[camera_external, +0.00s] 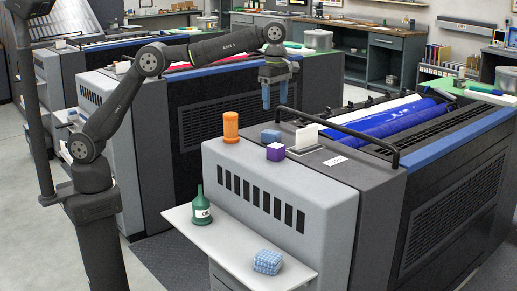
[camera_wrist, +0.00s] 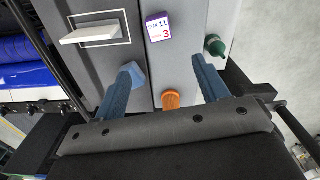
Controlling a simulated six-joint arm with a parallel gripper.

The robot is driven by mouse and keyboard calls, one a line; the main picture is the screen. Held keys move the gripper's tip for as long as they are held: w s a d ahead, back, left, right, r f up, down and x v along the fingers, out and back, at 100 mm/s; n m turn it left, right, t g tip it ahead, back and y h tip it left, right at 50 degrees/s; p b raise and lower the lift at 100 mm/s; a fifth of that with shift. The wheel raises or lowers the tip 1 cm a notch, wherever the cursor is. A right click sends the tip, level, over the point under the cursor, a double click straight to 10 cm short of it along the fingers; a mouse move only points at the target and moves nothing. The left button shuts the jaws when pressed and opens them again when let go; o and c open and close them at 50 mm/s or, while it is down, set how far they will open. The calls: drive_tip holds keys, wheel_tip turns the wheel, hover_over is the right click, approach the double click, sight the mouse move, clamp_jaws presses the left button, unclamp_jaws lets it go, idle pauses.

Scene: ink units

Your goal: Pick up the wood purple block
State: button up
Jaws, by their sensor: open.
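The purple block (camera_external: 275,152) sits on the grey top of the press, near its front edge. In the wrist view it shows as a small block with a white printed face and purple edges (camera_wrist: 158,27), ahead of my fingers near the top. My gripper (camera_external: 266,102) is open and empty, with blue fingers pointing down, raised above and behind the block in the external view. In the wrist view the two fingers of my gripper (camera_wrist: 165,82) are spread wide apart. They do not touch the block.
A blue block (camera_external: 270,136) and an orange cylinder (camera_external: 231,127) stand close to the purple block. A green bottle (camera_external: 199,208) and a blue checkered block (camera_external: 267,262) are on the lower white shelf (camera_external: 235,250). A black rail (camera_external: 345,130) and blue roller (camera_external: 400,118) lie to the right.

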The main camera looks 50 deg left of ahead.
sight(274, 145)
wheel_tip(274, 145, down, 17)
drive_tip(key=shift+r, duration=0.1)
idle(0.5)
drive_tip(key=c, duration=1.1)
